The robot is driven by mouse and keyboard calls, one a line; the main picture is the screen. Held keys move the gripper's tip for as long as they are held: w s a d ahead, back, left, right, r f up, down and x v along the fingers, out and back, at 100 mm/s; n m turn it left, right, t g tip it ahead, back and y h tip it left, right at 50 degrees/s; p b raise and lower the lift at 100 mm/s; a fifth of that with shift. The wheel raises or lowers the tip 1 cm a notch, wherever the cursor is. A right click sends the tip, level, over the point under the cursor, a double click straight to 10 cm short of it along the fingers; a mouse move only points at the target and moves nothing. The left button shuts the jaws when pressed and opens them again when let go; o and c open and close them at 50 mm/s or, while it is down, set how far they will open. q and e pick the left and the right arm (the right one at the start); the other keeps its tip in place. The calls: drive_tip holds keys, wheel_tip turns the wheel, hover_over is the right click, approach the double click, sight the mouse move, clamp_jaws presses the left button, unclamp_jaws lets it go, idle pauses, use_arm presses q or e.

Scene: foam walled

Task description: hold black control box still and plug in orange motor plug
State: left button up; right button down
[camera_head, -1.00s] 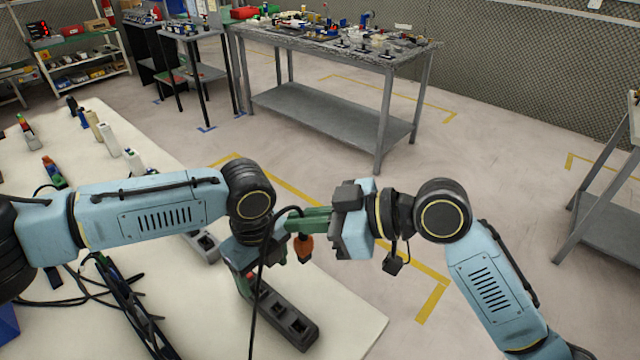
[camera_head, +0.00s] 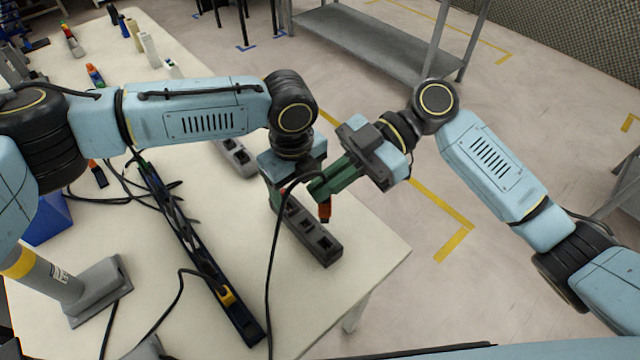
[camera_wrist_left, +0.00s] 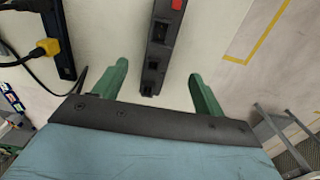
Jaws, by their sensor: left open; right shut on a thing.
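The black control box (camera_head: 318,242), a long block with square sockets along its top, lies near the right edge of the white table. It also shows in the left wrist view (camera_wrist_left: 158,45), with a red part at its far end. My left gripper (camera_wrist_left: 158,72) is open, with its green fingers to either side of the box's near end in that view; contact is not visible. My right gripper (camera_head: 318,190) is shut on the orange motor plug (camera_head: 325,209), which hangs just above the box's sockets. The plug looks apart from the box, but the exact gap is unclear.
A dark rail (camera_head: 195,250) with a yellow plug (camera_head: 227,295) and loose black cables lies left of the box. A grey socket block (camera_head: 237,155) sits behind. A grey stand (camera_head: 98,292) and blue bin (camera_head: 48,220) are at left. The table's front right corner is bare.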

sight(299, 217)
use_arm(q)
wheel_tip(299, 217, down, 12)
drive_tip(key=shift+r, duration=0.1)
idle(0.4)
drive_tip(key=shift+c, duration=0.4)
